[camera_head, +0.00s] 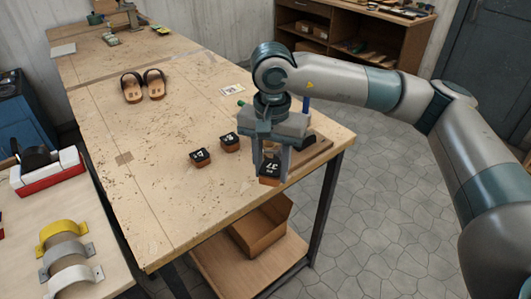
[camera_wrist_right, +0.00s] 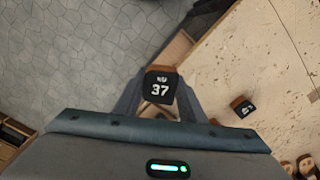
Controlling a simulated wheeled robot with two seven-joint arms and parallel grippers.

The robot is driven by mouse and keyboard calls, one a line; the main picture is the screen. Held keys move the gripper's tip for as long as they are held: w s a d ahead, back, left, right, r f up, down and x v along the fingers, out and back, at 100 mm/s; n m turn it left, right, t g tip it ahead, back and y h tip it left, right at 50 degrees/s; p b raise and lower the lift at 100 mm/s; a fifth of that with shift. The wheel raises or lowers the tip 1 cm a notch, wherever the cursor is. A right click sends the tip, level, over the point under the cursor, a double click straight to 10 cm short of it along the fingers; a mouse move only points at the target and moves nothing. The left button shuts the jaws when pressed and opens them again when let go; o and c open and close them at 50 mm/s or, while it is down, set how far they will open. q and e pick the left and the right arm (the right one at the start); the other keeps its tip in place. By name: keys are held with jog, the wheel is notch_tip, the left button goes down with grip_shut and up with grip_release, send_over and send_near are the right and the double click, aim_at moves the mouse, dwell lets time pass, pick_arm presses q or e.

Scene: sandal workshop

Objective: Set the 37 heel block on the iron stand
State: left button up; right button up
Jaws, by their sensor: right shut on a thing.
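The 37 heel block (camera_head: 269,171) has a black top with a white 37 over a brown body. My right gripper (camera_head: 271,160) is shut on it and holds it near the workbench's front right edge. In the right wrist view the block (camera_wrist_right: 160,88) sits between the two fingers with its number showing. I cannot clearly make out the iron stand; a dark object (camera_head: 307,138) on a wooden board (camera_head: 313,155) is partly hidden behind the right gripper. My left gripper is not in view.
Two similar blocks stand on the workbench left of the gripper, one nearer (camera_head: 200,157) and one farther (camera_head: 229,141). Sandals (camera_head: 144,86) lie farther back. An open box (camera_head: 262,227) sits on the shelf below. The bench's left middle (camera_head: 150,190) is clear.

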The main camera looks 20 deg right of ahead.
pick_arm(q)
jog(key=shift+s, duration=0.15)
pick_arm(e)
jog(key=s+d+f+n, duration=0.2)
jog(key=s+f+n, duration=0.5)
jog(key=shift+s+d+n, duration=0.15)
jog(key=shift+s+n, duration=0.15)
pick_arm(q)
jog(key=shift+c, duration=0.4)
pick_arm(e)
jog(key=shift+f, duration=0.1)
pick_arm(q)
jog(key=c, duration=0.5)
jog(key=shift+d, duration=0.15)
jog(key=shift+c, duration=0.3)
